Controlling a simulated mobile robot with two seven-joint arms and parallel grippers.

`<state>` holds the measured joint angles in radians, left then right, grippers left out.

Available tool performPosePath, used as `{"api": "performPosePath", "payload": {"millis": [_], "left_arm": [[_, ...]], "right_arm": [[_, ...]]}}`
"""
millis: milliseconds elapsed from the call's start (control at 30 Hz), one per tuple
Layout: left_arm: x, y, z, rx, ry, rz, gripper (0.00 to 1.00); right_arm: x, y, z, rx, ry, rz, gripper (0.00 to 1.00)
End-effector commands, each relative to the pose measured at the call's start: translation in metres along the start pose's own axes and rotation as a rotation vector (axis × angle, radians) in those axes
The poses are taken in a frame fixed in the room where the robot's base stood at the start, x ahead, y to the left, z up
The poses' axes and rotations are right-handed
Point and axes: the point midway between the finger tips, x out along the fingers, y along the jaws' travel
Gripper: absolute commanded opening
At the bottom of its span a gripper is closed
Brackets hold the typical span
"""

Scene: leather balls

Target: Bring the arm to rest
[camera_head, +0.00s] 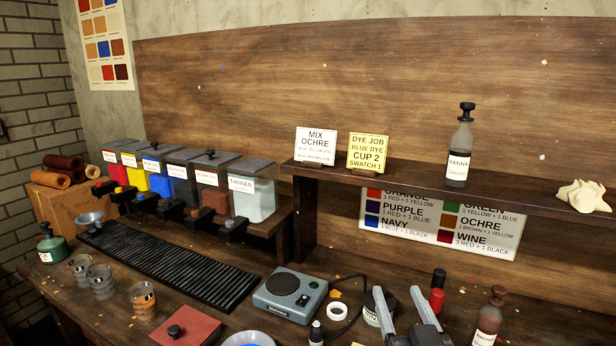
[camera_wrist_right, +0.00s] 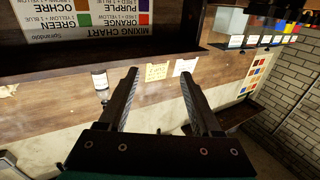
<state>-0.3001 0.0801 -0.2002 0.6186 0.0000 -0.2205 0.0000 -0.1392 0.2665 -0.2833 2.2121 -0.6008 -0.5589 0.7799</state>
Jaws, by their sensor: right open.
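My right gripper (camera_head: 405,310) shows at the bottom right of the head view, over the front of the bench. Its two grey fingers stand apart with nothing between them. In the right wrist view the same gripper (camera_wrist_right: 158,90) is open and empty, and the picture is upside down, with the shelf, its cards and the mixing chart (camera_wrist_right: 85,25) beyond the fingers. My left gripper is in neither view.
A grey scale (camera_head: 290,296), a brown bottle (camera_head: 488,318) and a red bottle (camera_head: 437,292) stand near the right gripper. Several cups (camera_head: 142,300) stand at left by a black rack (camera_head: 170,264). The shelf (camera_head: 400,178) holds cards and a patina bottle (camera_head: 460,146).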

Motion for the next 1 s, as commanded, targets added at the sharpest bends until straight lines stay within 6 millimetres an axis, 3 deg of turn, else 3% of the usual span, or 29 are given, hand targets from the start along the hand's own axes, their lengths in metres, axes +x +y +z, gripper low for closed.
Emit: {"api": "performPosePath", "payload": {"millis": [100, 300, 500, 667, 1000], "left_arm": [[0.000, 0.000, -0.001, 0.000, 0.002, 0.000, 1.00], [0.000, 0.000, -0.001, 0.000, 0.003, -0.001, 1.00], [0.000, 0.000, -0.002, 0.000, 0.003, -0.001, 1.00], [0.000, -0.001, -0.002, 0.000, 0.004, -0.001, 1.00], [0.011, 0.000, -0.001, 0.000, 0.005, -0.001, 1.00]], "right_arm": [[-0.032, 0.024, 0.056, -0.014, -0.255, 0.104, 0.66], [-0.111, 0.038, 0.139, -0.072, -0.709, 0.136, 0.66], [-0.190, 0.030, 0.182, -0.119, -1.054, 0.040, 0.66], [-0.248, 0.019, 0.198, -0.147, -1.269, -0.079, 0.66], [-0.242, 0.019, 0.285, -0.155, -1.319, -0.092, 0.66]]}}
